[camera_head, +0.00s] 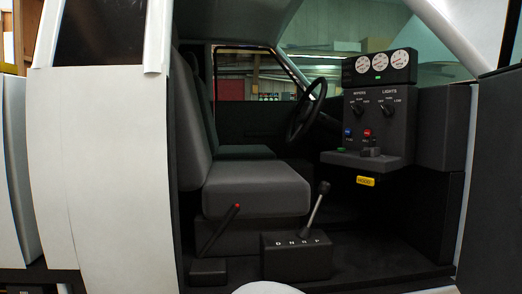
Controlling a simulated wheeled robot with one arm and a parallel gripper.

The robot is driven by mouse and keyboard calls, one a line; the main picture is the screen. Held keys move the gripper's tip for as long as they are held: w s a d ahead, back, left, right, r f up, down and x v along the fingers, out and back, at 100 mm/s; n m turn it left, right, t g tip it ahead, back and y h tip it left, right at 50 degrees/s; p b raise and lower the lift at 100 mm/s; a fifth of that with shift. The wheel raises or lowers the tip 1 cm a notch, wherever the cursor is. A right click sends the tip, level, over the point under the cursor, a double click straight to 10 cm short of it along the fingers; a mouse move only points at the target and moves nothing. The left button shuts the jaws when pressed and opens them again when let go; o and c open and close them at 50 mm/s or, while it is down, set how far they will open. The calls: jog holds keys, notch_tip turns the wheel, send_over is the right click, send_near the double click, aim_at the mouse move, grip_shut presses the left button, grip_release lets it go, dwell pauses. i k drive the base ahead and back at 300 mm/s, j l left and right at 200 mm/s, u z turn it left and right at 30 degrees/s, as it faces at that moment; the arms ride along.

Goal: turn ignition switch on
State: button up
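The dashboard panel (380,120) of the pickup stands at the right of the cab, seen through the open side. It carries two black knobs: the wipers knob (356,107) and the lights knob (387,106). Below them are a blue control (348,132) and a red control (367,133), with labels too small to read. A small black block-shaped control (371,151) sits on the ledge under the panel. I cannot tell which control is the ignition switch or how it is set. My gripper is not in view.
A gear lever (317,208) rises from a D N R P box on the floor. A red-tipped lever (228,222) stands by the grey seat (255,187). The steering wheel (306,108) is behind the panel. A yellow hood tag (365,181) hangs below. The doorway is open.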

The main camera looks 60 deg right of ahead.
aim_at(374, 152)
jog(key=z, duration=2.35)
